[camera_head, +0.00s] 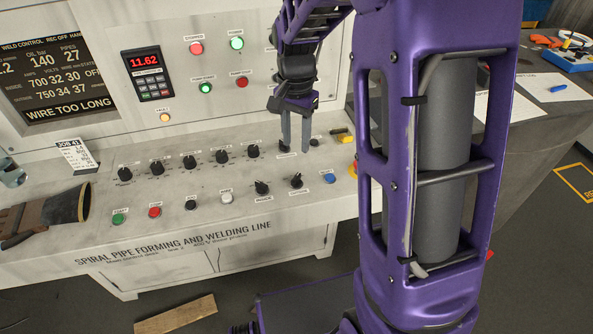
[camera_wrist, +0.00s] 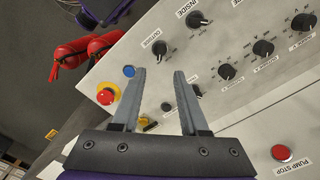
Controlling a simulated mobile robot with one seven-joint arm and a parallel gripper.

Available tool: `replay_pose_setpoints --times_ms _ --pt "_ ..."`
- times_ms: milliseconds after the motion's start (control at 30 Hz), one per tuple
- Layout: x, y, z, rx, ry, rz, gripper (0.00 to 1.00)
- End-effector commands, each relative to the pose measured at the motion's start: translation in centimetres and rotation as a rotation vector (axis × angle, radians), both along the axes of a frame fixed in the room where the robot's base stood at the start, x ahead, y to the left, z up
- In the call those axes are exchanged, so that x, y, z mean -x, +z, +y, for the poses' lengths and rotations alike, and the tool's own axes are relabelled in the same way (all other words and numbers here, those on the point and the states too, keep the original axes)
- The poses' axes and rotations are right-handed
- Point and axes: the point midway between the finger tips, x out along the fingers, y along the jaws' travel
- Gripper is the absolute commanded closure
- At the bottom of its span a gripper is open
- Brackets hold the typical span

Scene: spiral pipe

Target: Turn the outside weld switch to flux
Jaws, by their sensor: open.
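The outside weld switch (camera_head: 296,181) is a black rotary knob on the sloped grey console, in the front row. In the wrist view the same knob (camera_wrist: 160,47) sits beside its OUTSIDE label, just beyond the fingertips. Its setting is too small to read. The similar INSIDE switch (camera_head: 262,188) is to its left; it also shows in the wrist view (camera_wrist: 198,20). My gripper (camera_head: 296,149) points down over the console, behind the outside switch in the head view. Its two grey fingers (camera_wrist: 160,76) are apart with nothing between them.
A row of black knobs (camera_head: 189,162) runs behind the switches. A blue button (camera_head: 329,179) and a red emergency stop (camera_wrist: 106,97) lie close by the outside switch. A yellow item (camera_head: 342,132) is at the console's right end.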

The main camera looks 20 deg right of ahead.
Motion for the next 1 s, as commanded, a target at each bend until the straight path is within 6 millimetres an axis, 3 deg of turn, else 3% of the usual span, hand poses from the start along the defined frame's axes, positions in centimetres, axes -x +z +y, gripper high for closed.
replay_pose_setpoints --times_ms 200,500,933,1000 --pt "0.1 -5.1 0.0 0.000 -0.001 0.004 0.56" --pt "0.0 -10.0 0.0 0.000 -0.001 0.001 0.56" --pt "0.0 -11.0 0.0 0.000 -0.001 -0.001 0.56" --pt "0.0 -11.0 0.0 0.000 -0.001 -0.001 0.65"
